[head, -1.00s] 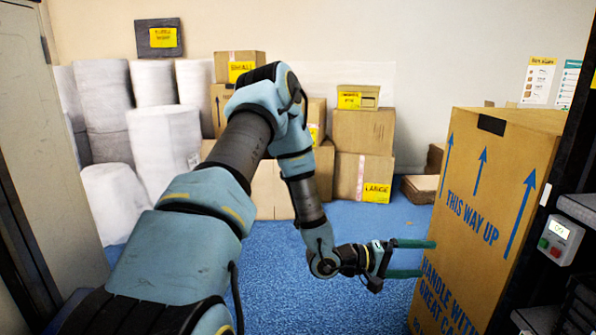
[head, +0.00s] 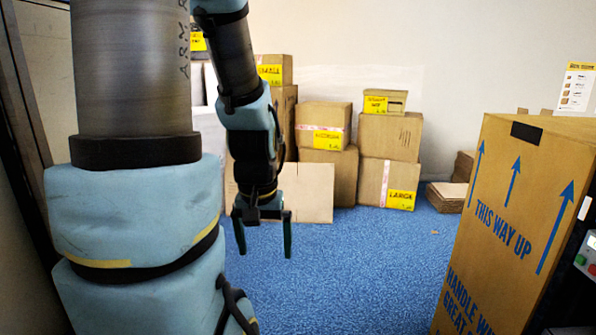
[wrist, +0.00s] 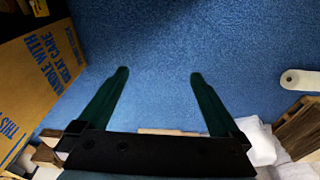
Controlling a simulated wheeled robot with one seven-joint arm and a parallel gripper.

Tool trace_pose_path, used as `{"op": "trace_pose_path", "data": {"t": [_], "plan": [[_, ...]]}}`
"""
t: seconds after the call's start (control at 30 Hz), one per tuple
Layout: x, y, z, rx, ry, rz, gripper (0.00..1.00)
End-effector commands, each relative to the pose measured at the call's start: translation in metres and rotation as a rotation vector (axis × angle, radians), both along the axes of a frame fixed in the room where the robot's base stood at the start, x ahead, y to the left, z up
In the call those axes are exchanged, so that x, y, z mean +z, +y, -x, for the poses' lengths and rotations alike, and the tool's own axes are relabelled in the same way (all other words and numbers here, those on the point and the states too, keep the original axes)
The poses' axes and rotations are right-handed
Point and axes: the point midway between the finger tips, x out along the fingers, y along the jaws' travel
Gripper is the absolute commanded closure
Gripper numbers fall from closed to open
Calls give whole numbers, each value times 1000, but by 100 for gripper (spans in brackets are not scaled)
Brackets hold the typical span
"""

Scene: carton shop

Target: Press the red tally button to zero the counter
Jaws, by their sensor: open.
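The grey tally box (head: 590,252) is at the far right edge of the head view, cut off by the frame. Its green button (head: 580,259) shows, and the red button (head: 592,269) shows partly at the very edge. My gripper (head: 265,253) is open and empty, with its green fingers pointing down over the blue carpet, left of the large carton and well away from the tally box. In the wrist view my gripper (wrist: 159,73) also has its fingers spread with only carpet between them. The tally box cannot be made out there.
A tall "THIS WAY UP" carton (head: 510,220) stands between my gripper and the tally box. It also shows at left in the wrist view (wrist: 40,75). Stacked cartons (head: 390,137) line the back wall. The blue carpet (head: 360,265) in the middle is clear.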

Motion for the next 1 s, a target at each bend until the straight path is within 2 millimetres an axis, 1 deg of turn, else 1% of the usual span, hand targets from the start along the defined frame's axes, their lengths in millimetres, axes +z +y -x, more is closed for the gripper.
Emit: {"op": "trace_pose_path", "data": {"t": [0.07, 0.23, 0.27, 1.0], "plan": [[1, 1, 4, 2, 9, 2, 0], [1, 1, 4, 1, 10, 2, 0], [1, 1, 4, 1, 9, 2, 2], [1, 0, 3, 0, 8, 1, 86]]}}
